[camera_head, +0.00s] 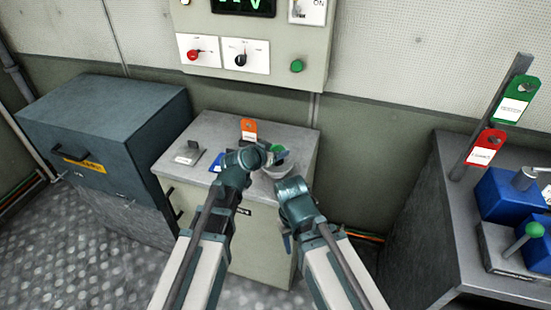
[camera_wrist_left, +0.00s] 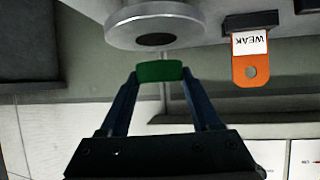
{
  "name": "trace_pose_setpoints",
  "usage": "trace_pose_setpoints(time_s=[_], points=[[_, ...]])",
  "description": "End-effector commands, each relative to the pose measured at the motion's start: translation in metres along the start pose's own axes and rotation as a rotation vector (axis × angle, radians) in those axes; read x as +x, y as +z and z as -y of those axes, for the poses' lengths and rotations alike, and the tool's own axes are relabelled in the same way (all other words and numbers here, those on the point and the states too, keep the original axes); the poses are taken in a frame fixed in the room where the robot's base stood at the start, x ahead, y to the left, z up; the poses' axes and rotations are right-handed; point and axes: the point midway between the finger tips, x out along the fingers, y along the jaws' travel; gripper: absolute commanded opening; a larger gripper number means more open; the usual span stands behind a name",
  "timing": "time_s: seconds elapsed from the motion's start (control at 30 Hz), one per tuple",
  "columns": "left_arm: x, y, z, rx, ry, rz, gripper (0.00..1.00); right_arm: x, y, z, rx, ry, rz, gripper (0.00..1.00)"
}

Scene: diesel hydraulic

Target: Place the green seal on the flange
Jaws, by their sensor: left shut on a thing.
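The green seal (camera_wrist_left: 160,71) is gripped between the fingertips of my left gripper (camera_wrist_left: 160,76) in the left wrist view. It also shows in the head view (camera_head: 278,149), small and partly hidden by my left gripper (camera_head: 268,157). The flange (camera_wrist_left: 155,27) is a round grey metal piece with a dark central opening, just beyond the seal in the left wrist view. The seal looks apart from it. In the head view the flange (camera_head: 277,171) is on the grey cabinet, partly covered by my arms. My right gripper (camera_head: 287,242) hangs lower, before the cabinet; its fingers are unclear.
An orange tag (camera_head: 249,130) marked "WEAK" in the wrist view stands behind on the cabinet top (camera_head: 215,130). A small grey device (camera_head: 188,153) and a blue item (camera_head: 216,168) lie to the left. A control panel (camera_head: 255,45) hangs above. A right-hand bench (camera_head: 450,200) holds blue blocks.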

Motion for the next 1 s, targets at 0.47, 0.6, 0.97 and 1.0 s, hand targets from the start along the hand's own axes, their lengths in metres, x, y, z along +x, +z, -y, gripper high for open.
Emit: trace_pose_setpoints(time_s=[0.47,0.6,0.97,1.0], points=[[0.01,0.023,0.004,0.001,0.003,0.0,0.12,0.024,-0.002,0.002,0.0,0.0,0.0,0.5],[0.012,0.027,0.004,0.001,0.004,0.0,0.12,0.029,-0.002,0.003,0.0,0.0,0.0,0.5],[0.011,0.025,0.004,0.002,0.004,0.0,0.94,0.027,-0.002,0.003,0.0,0.0,0.0,0.5],[0.011,0.025,0.004,0.002,0.004,0.0,0.94,0.027,-0.002,0.003,0.0,0.0,0.0,0.5]])
